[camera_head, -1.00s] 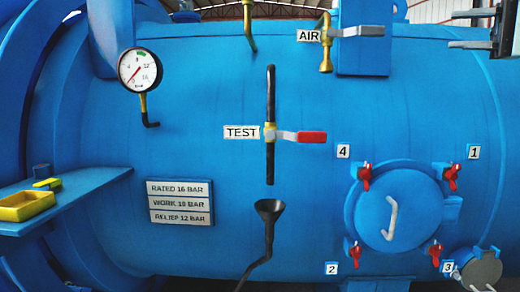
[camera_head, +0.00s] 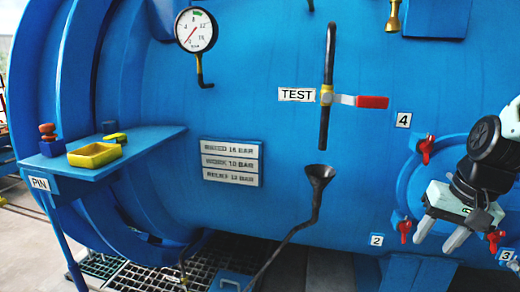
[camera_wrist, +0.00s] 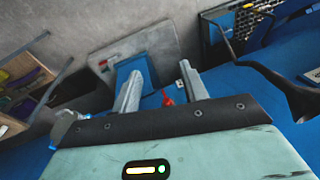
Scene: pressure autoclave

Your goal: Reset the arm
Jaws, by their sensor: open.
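My gripper (camera_head: 441,240) hangs at the right of the head view, in front of the round hatch (camera_head: 412,175) on the blue vessel. Its two grey fingers point down and to the left, apart, with nothing between them. In the wrist view my gripper (camera_wrist: 163,92) also shows open and empty, with a red clamp handle (camera_wrist: 167,98) beyond the fingers. My arm hides much of the hatch and part of its clamps.
The test valve's red lever (camera_head: 371,102) points right. A black funnel (camera_head: 319,173) with a pipe stands left of my gripper. A blue shelf (camera_head: 150,140) at the left holds a yellow tray (camera_head: 94,155). A pressure gauge (camera_head: 196,30) is above.

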